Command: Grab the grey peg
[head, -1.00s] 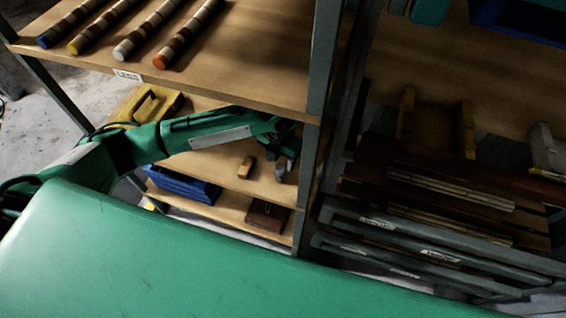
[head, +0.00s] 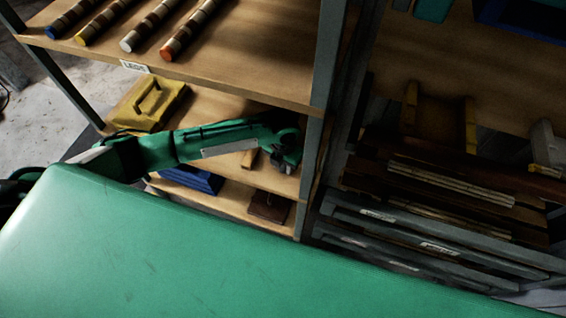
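My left arm reaches from the left into the middle shelf of the rack. My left gripper (head: 281,162) is low over that shelf's right end, close to the upright post. Its fingers are small and dark, and I cannot tell whether they are open or shut. A small wooden block (head: 250,159) lies just left of the fingers, partly covered by my forearm. I cannot make out a grey peg near the gripper; it may be hidden by the hand or in shadow. My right gripper is not in view.
Several striped rods (head: 150,30) with coloured ends lie on the upper shelf (head: 240,75), above my forearm. A yellow case (head: 150,105) stands left on the middle shelf. A blue bin (head: 192,179) and brown block (head: 269,207) are below. A grey post (head: 327,70) stands close right.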

